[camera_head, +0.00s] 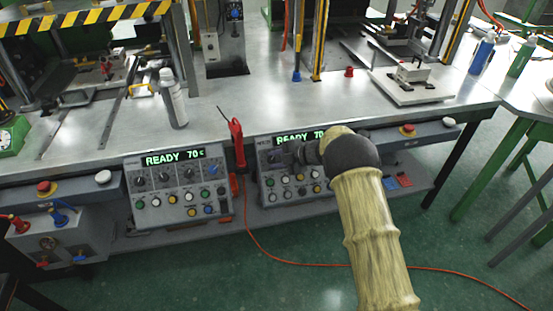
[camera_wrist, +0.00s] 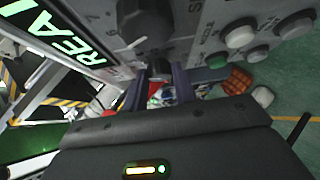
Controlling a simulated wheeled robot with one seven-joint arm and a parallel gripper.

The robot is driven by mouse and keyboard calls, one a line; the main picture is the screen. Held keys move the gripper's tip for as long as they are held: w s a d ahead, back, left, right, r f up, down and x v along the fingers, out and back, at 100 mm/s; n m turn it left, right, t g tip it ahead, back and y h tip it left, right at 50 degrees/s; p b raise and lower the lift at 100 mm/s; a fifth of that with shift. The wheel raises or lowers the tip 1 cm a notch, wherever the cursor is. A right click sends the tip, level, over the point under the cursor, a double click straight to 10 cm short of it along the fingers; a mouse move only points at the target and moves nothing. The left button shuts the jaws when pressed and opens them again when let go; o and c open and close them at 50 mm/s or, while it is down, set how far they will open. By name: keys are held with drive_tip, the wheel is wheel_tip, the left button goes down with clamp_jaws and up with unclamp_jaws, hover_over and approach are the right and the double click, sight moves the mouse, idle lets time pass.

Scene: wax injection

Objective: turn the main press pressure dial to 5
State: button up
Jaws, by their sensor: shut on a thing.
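The right control panel (camera_head: 264,190) is grey, with a green display (camera_head: 295,137) reading READY 70, a row of black dials and several buttons. My gripper (camera_head: 297,153) is at the dial row below that display, and my arm hides the panel's right part. In the wrist view, my gripper's two fingers (camera_wrist: 158,82) are shut on a small black dial (camera_wrist: 158,68). Another black dial (camera_wrist: 145,24) with a numbered scale is beside it, outside the fingers. The held dial's scale and pointer are hidden or too blurred to read, and I cannot read its label.
A similar left control panel (camera_head: 178,186) reads READY 70. A red pen-like tool (camera_head: 237,145) with an orange cable hangs between the panels. Round buttons (camera_wrist: 240,37) are close to my fingers in the wrist view. A bottle (camera_head: 172,98) stands on the metal bench (camera_head: 220,108).

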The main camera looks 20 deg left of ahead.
drive_tip(key=o, duration=1)
drive_tip(key=shift+c, duration=0.2)
drive_tip(key=v, duration=1.7)
drive_tip(key=shift+d, duration=0.2)
drive_tip(key=shift+s, duration=0.1)
